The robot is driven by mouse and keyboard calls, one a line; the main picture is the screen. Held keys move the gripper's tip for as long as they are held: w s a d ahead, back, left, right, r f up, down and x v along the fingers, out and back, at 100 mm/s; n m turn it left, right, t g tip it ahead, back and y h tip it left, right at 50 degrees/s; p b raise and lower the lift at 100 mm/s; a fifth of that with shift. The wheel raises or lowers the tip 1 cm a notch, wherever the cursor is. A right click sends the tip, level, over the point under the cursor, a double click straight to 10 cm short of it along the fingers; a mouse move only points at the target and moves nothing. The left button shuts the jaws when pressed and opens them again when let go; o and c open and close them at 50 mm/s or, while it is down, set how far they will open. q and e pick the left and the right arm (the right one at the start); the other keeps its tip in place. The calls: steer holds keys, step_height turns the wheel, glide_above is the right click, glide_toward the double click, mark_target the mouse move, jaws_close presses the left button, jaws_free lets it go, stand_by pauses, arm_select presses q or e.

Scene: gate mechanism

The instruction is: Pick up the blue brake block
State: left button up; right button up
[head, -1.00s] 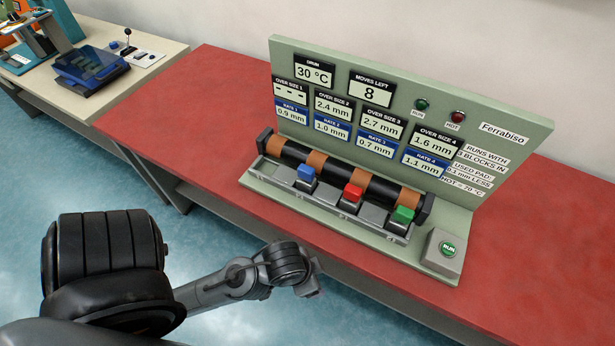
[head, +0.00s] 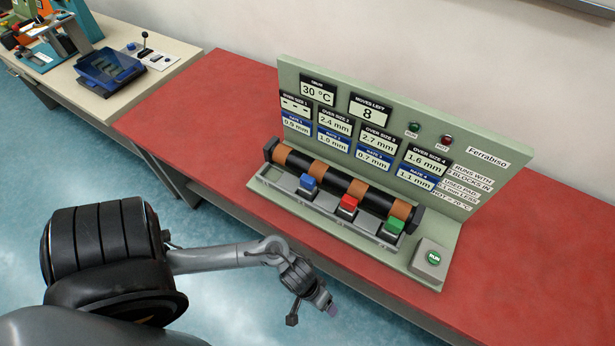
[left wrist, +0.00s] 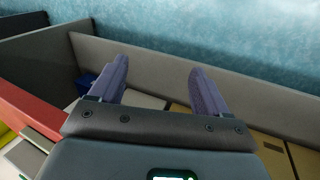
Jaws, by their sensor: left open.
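The blue brake block (head: 308,184) sits in the tray (head: 271,178) below the drum (head: 330,178), with a red block (head: 347,204) and a green block (head: 393,226) to its right. My left gripper (head: 329,307) is in front of the red bench, below and apart from the blocks. In the left wrist view my left gripper (left wrist: 158,67) is open, its two purple fingers spread with nothing between them. A small blue patch shows beside the left finger there; I cannot tell what it is. My right gripper is not in view.
The green panel (head: 285,75) with displays stands behind the drum. A RUN button box (head: 431,260) is at the tray's right end. The red bench (head: 185,105) is clear at left and right. A second table (head: 165,75) with a blue tray device stands at far left.

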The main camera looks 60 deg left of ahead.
arm_select(q)
steer(key=a+r+g+p, duration=0.2)
steer(key=a+r+p, duration=0.3)
steer(key=a, duration=0.2)
step_height(320, 180, up, 23)
steer(key=n+y+p, duration=0.1)
steer(key=y+p, duration=0.3)
steer(key=p, duration=1.2)
glide_above(308, 178)
steer(key=shift+s+d+f+g, duration=0.1)
steer(key=shift+s+d+g, duration=0.2)
steer(key=shift+w+f, duration=0.15)
steer(key=shift+f, duration=0.1)
step_height(308, 178, down, 3)
steer(key=shift+f+b, duration=0.2)
steer(key=shift+b, duration=0.4)
steer(key=shift+w+a+f+b, duration=0.1)
steer(key=shift+f+b, duration=0.1)
steer(key=shift+f, duration=0.85)
steer(key=shift+a+f+b, duration=0.15)
steer(key=shift+f+b, duration=0.05)
steer(key=shift+f, duration=0.85)
steer(key=shift+w+a+f+b, duration=0.1)
steer(key=shift+f+b, duration=0.1)
steer(key=shift+f, duration=0.85)
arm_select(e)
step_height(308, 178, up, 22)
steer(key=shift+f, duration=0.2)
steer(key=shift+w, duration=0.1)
